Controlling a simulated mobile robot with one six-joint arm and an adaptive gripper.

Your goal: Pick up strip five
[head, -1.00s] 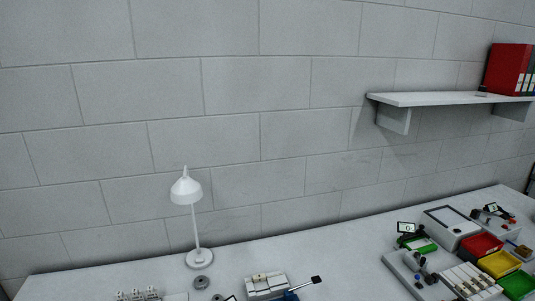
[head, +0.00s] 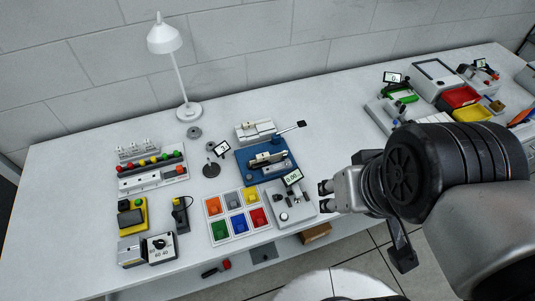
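I cannot pick out strip five in the head view; no numbered strip is readable. My gripper (head: 326,197) reaches in from the right, just past the front edge of the white bench (head: 90,235). Its two dark fingertips look apart, with nothing visible between them. The tips are right of the grey device with a small "0.00" display (head: 291,206). A grey tray (head: 376,112) on the right of the bench is partly hidden behind my arm, and so is whatever lies in it.
A blue fixture (head: 267,162) and a tray of coloured bins (head: 236,214) stand mid-bench. A white lamp (head: 180,75), a row of coloured knobs (head: 152,168) and a yellow device (head: 131,215) are left. Red (head: 459,97) and yellow (head: 472,113) bins are right. The middle back is clear.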

